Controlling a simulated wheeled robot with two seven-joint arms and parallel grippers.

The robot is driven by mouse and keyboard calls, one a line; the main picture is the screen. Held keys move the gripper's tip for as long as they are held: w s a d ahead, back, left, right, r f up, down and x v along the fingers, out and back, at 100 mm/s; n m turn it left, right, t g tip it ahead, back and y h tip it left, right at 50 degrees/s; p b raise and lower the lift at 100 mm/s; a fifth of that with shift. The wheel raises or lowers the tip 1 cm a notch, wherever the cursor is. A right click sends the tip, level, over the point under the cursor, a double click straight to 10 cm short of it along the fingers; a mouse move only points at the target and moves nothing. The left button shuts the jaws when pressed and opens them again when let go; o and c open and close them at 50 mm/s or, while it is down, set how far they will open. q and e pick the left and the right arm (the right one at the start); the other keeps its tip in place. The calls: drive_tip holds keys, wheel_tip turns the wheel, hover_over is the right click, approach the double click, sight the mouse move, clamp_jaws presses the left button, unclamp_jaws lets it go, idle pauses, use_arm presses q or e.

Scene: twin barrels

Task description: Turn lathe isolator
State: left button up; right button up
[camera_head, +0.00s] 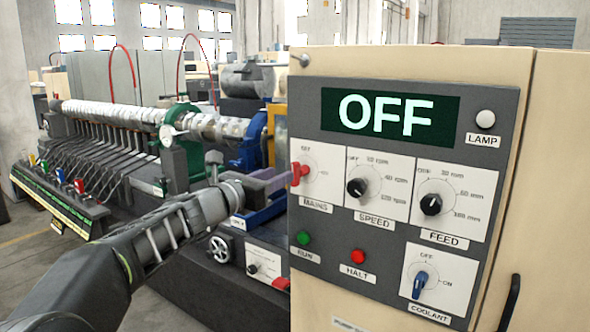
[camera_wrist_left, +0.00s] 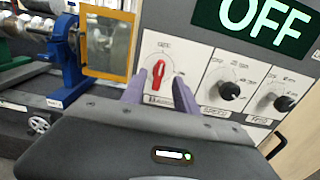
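The isolator is the red MAINS knob (camera_head: 299,173) at the left of the grey control panel (camera_head: 330,232). In the left wrist view the red knob (camera_wrist_left: 158,74) stands nearly upright on its white plate, towards the OFF mark above it. My left gripper (camera_head: 280,184) reaches in from the left, close to the knob. In the left wrist view its purple fingers (camera_wrist_left: 159,88) are apart, one on each side of the knob; contact cannot be told. The display (camera_head: 390,114) reads OFF. My right gripper is out of view.
The SPEED knob (camera_head: 357,187) and FEED knob (camera_head: 431,204) are right of the isolator. The green RUN button (camera_head: 303,238), red HALT button (camera_head: 358,256) and blue COOLANT knob (camera_head: 419,286) are below. The lathe (camera_head: 180,140) stands behind on the left.

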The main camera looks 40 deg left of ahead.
sight(292, 169)
use_arm(q)
drive_tip(key=shift+w+p, duration=1)
drive_tip(key=shift+w, duration=2.95)
drive_tip(key=shift+c, duration=0.2)
clamp_jaws()
